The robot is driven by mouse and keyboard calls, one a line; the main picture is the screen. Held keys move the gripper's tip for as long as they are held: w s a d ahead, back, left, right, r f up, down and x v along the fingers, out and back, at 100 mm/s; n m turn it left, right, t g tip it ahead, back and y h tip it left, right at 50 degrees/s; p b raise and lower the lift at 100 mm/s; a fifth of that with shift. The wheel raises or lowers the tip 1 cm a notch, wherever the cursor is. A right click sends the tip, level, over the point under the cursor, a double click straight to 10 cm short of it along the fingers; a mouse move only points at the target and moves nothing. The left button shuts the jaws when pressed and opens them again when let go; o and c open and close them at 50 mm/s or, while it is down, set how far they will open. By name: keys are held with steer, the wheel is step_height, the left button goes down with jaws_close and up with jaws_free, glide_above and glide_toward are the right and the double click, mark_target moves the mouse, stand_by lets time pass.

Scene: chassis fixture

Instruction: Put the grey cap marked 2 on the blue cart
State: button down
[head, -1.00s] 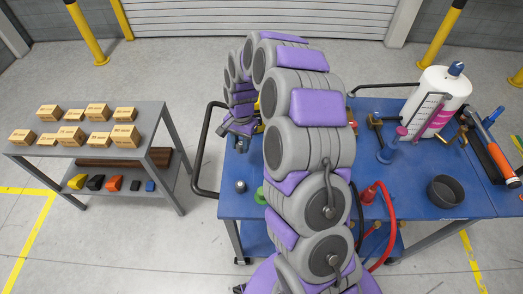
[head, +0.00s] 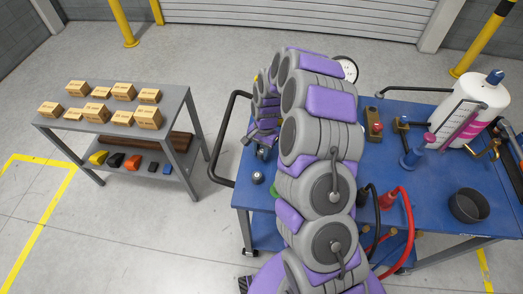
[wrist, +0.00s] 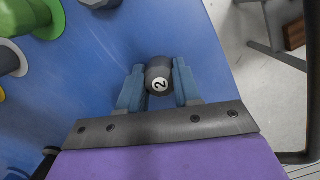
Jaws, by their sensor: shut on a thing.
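The grey cap marked 2 (wrist: 158,76) is dark, round and has a white disc with a black "2". In the wrist view it sits between the two blue-grey fingers of my gripper (wrist: 158,88), which is shut on it. Behind it is the blue top of the cart (wrist: 100,65). I cannot tell whether the cap touches that surface.
Another grey round piece (head: 257,177) and a green piece (wrist: 45,17) are close by on the cart. A dark bowl (head: 468,205), red hose (head: 410,225) and white cylinder (head: 478,105) are to the right. A grey shelf table (head: 178,98) with boxes stands left across open floor.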

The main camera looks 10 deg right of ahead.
steer(key=c, duration=0.8)
jaws_free()
step_height(320, 180, up, 12)
steer(key=w+d+p, duration=0.1)
steer(key=p, duration=0.1)
steer(key=s+a+r+n, duration=0.2)
steer(key=s+r, duration=0.3)
steer(key=r, duration=0.1)
steer(key=s+r+n, duration=0.2)
steer(key=s+r, duration=0.1)
steer(key=s, duration=0.7)
steer(key=s+r+n, duration=0.2)
steer(key=s+r, duration=0.1)
steer(key=s, duration=0.8)
steer(key=s+r+n+h, duration=0.1)
steer(key=s+r+n, duration=0.2)
steer(key=s, duration=0.8)
steer(key=shift+s+d+r+g, duration=0.2)
steer(key=shift+d+r+g, duration=0.1)
steer(key=shift+d+r, duration=0.1)
